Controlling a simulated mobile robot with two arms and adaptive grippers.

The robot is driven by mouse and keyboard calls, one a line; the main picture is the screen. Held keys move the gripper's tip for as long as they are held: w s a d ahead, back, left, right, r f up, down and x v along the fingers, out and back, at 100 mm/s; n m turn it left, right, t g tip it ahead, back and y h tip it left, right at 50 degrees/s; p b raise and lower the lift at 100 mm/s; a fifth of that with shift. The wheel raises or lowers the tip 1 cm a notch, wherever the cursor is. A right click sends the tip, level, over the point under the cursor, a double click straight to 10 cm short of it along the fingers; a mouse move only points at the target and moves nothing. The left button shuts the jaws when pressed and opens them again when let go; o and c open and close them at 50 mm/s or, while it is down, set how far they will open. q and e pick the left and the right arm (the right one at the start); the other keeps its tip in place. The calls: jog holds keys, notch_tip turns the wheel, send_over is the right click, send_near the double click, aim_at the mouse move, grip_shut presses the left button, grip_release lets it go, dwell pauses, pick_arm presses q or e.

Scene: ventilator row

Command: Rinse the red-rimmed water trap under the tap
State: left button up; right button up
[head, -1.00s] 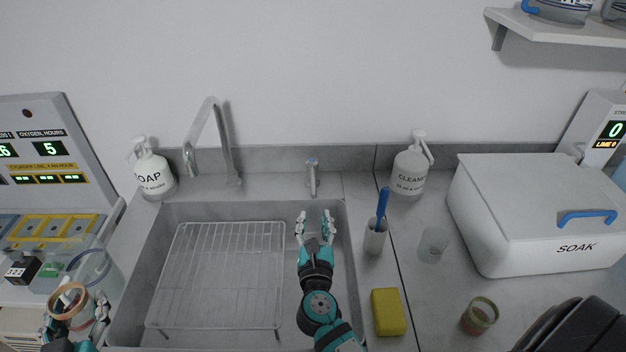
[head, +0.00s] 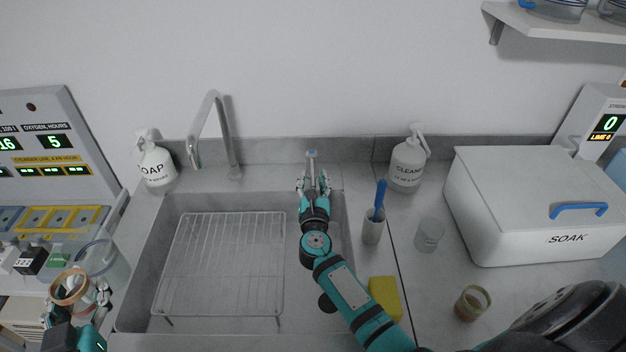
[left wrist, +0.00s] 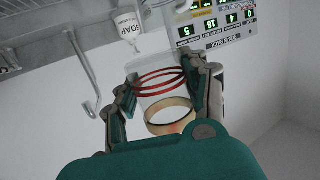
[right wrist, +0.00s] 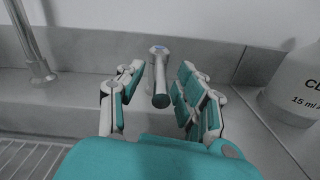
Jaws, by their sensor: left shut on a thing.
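My left gripper (head: 85,292) is shut on a clear cup-shaped water trap (left wrist: 158,97) at the lower left of the head view, beside the sink. The trap has red rings at one end and a tan band at the other. The tall curved tap (head: 211,125) stands behind the sink's left half, its spout over the basin (head: 225,200); no water shows. My right gripper (head: 313,185) is open at the sink's back edge. Its fingers stand on either side of a small blue-topped tap control (right wrist: 160,75), apparently apart from it.
A wire rack (head: 220,265) lies in the basin. Soap (head: 155,165) and cleaner (head: 407,168) bottles flank the sink. A brush holder (head: 372,228), yellow sponge (head: 384,297), clear cup (head: 429,235), a cup with brownish contents (head: 473,304) and a soak box (head: 535,215) stand right.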

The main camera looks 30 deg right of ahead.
grip_shut()
dwell(0.3)
jog(key=shift+s+d+n+t+y+p, duration=0.2)
jog(key=shift+d+n+t+y, duration=0.1)
jog(key=shift+d+n+y, duration=0.4)
jog(key=shift+s+d+n+t+y+p, duration=0.2)
jog(key=shift+d+n+t+y, duration=0.25)
jog(key=shift+y, duration=0.45)
jog(key=shift+a, duration=0.15)
